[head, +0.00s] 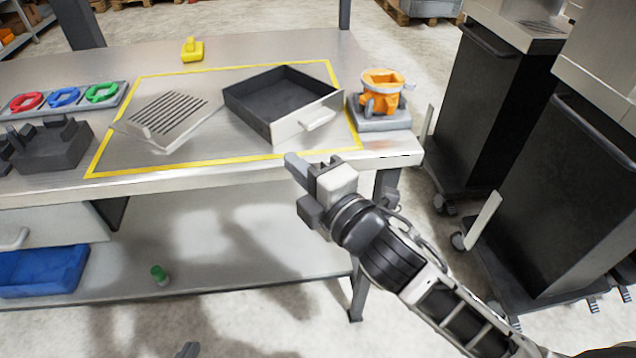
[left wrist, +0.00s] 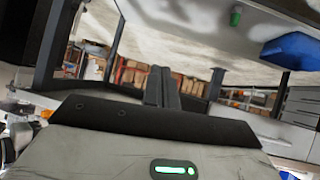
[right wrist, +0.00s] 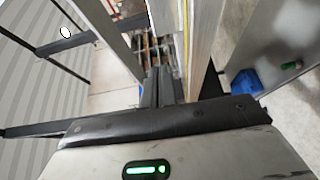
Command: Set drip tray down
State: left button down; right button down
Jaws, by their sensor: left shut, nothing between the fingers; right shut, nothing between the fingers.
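The drip tray (head: 258,116), a dark open box with a pale front and handle (head: 318,119), rests on the metal table inside a yellow outline. A pale slotted grate (head: 170,115) lies to its left, also inside the outline. My right gripper (head: 293,163) is shut and empty, just off the table's front edge, below the tray in the head view and apart from it. Its closed fingers show in the right wrist view (right wrist: 160,86).
An orange part (head: 383,98) sits on a grey base at the table's right end. Red, blue and green rings (head: 64,97) and a dark fixture (head: 50,148) stand left. A yellow item (head: 192,50) is at the back. Dark dispenser cabinets (head: 560,190) stand right.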

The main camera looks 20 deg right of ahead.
jog(key=v, duration=0.4)
jog(key=shift+s+d, duration=0.15)
jog(key=shift+s, duration=0.2)
jog(key=s+d+f+m+g+h, duration=0.1)
jog(key=s+f+m+g, duration=0.2)
jog(key=f+m, duration=0.6)
jog(key=s+d+f+m+g+h, duration=0.1)
jog(key=s+f+m+g, duration=0.2)
jog(key=s+f+m, duration=0.4)
notch_tip(320, 180, down, 5)
jog(key=m, duration=0.3)
jog(key=shift+d+m+h, duration=0.3)
jog(key=shift+d+h, duration=0.1)
jog(key=shift+f, duration=0.15)
